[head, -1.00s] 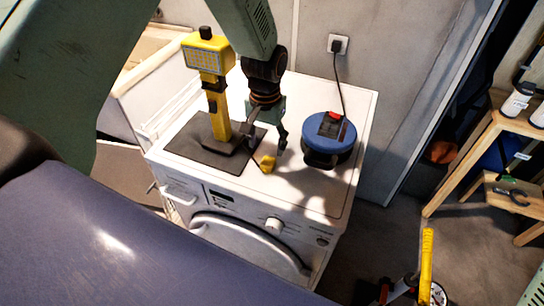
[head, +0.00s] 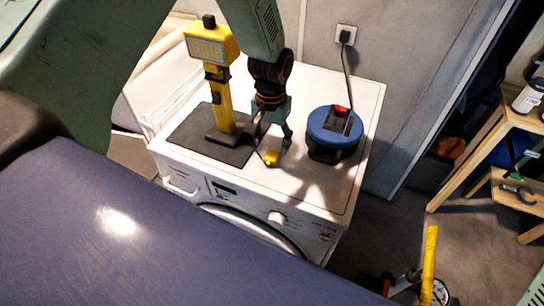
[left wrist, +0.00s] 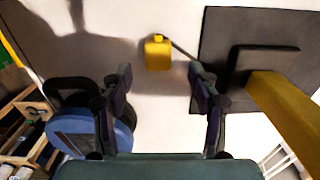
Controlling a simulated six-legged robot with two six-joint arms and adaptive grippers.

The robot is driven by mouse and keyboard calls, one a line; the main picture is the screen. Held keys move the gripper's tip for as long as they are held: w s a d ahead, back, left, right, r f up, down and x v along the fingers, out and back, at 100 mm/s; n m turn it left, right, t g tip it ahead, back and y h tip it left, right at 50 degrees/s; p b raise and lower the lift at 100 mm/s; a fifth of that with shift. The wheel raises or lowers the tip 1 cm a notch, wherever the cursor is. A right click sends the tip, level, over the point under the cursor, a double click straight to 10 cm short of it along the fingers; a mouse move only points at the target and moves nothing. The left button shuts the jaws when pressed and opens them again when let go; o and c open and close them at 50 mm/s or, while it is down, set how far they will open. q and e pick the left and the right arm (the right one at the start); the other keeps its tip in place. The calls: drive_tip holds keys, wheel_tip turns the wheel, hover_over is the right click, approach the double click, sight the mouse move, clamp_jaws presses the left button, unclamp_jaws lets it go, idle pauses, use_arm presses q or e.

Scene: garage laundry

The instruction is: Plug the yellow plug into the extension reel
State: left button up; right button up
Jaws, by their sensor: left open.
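The yellow plug (head: 271,157) lies on the white top of the washing machine, and it also shows in the left wrist view (left wrist: 158,55). A short dark cord runs from it toward the black mat. My left gripper (head: 272,142) is open and empty, just above and behind the plug. In the left wrist view the plug lies ahead, between the lines of the two fingers (left wrist: 161,85), apart from both. The extension reel (head: 335,128), blue and black with a red part on top, stands right of the gripper; it also shows in the left wrist view (left wrist: 75,135). My right gripper is not visible.
A yellow work lamp (head: 219,90) stands on a black mat (head: 195,143) left of the gripper. A wall socket (head: 346,36) holds a black plug whose cable runs down to the reel. A wooden shelf (head: 470,160) stands at the right.

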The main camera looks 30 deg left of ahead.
sight(272, 154)
use_arm(q)
drive_tip(key=shift+s, duration=0.15)
drive_tip(key=shift+s+f, duration=0.2)
drive_tip(key=shift+f, duration=0.05)
drive_tip(key=f, duration=0.2)
drive_tip(key=w+f, duration=0.1)
drive_tip(key=f, duration=0.1)
drive_tip(key=shift+d+f, duration=0.15)
drive_tip(key=shift+f, duration=0.25)
drive_tip(key=shift+s, duration=0.25)
drive_tip(key=shift+s+r, duration=0.1)
drive_tip(key=shift+r, duration=0.15)
drive_tip(key=shift+w+f, duration=0.2)
drive_tip(key=shift+w, duration=0.1)
drive_tip(key=c, duration=0.5)
drive_tip(key=shift+c, duration=0.7)
drive_tip(key=shift+s+r, duration=0.2)
drive_tip(key=shift+s, duration=0.05)
drive_tip(key=c, duration=0.4)
drive_tip(key=shift+w, duration=0.1)
drive_tip(key=shift+c, duration=0.7)
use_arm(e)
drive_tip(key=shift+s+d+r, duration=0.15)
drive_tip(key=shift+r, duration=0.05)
use_arm(q)
drive_tip(key=shift+w+f, duration=0.1)
